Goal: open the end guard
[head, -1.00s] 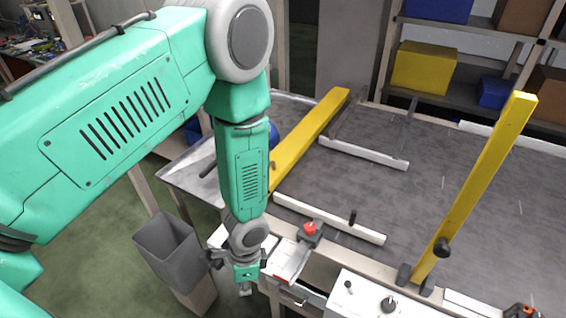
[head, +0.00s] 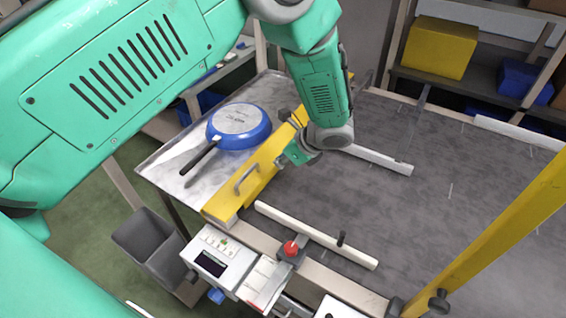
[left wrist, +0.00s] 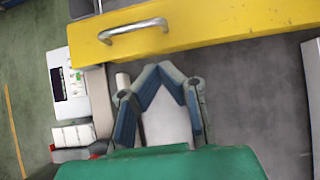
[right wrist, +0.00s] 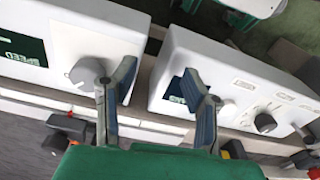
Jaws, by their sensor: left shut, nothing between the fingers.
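The yellow end guard (head: 228,202) lies low across the left end of the grey conveyor belt. Its grey handle (head: 246,178) faces up near the front end. My left gripper (head: 283,160) is over the belt just right of the guard, apart from the handle. In the left wrist view its fingertips (left wrist: 160,72) meet with nothing between them. The guard (left wrist: 230,22) and handle (left wrist: 133,30) cross the top of that view. My right gripper (right wrist: 158,70) shows only in the right wrist view, with its fingers apart over white control boxes and nothing between them.
A blue pan (head: 240,126) sits on the metal end table (head: 165,165) left of the guard. A red button (head: 291,249) and a display box (head: 208,258) are at the front edge. A second yellow bar (head: 500,230) rises at right. White rails (head: 320,235) lie on the belt.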

